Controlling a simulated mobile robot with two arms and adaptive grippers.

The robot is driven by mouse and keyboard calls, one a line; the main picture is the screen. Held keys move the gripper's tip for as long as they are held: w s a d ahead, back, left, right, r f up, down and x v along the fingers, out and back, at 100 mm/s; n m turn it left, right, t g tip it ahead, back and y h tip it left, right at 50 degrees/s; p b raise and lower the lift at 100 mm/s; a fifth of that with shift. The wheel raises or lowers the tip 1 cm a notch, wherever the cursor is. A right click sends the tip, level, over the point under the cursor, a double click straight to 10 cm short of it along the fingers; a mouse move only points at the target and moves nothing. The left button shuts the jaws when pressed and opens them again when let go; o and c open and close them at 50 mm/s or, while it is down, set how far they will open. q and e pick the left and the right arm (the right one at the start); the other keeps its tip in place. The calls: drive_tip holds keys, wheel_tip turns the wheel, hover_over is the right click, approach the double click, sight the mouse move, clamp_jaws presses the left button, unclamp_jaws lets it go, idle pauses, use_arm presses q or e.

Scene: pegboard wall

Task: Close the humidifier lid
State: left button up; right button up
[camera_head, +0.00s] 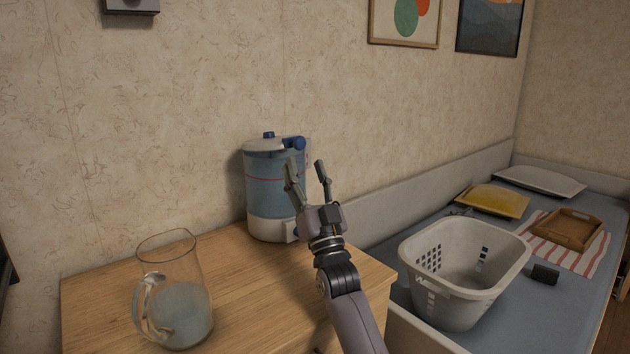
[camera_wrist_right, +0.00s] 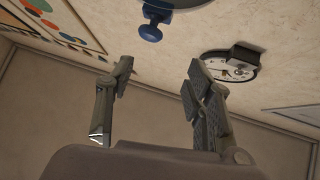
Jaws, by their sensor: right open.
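The humidifier (camera_head: 268,185) stands at the back of the wooden table, with a translucent blue tank and a white base. Its white lid (camera_head: 262,146) is on top, with a blue knob and a blue nozzle (camera_head: 294,143). I cannot tell whether the lid is fully seated. My right gripper (camera_head: 305,165) is open and empty, its fingers pointing up in front of the humidifier's right side. In the right wrist view, the open fingers (camera_wrist_right: 160,72) are below and apart from a blue knob-like part (camera_wrist_right: 150,32). My left gripper is out of view.
A glass jug (camera_head: 182,312) with water stands at the table's front left. The wooden tabletop (camera_head: 255,290) is clear between it and the humidifier.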

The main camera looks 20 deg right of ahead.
drive_tip(key=shift+s+d, duration=0.15)
drive_tip(key=shift+s, duration=1.05)
drive_tip(key=shift+s+d, duration=0.1)
drive_tip(key=shift+s, duration=1.1)
drive_tip(key=shift+c, duration=0.3)
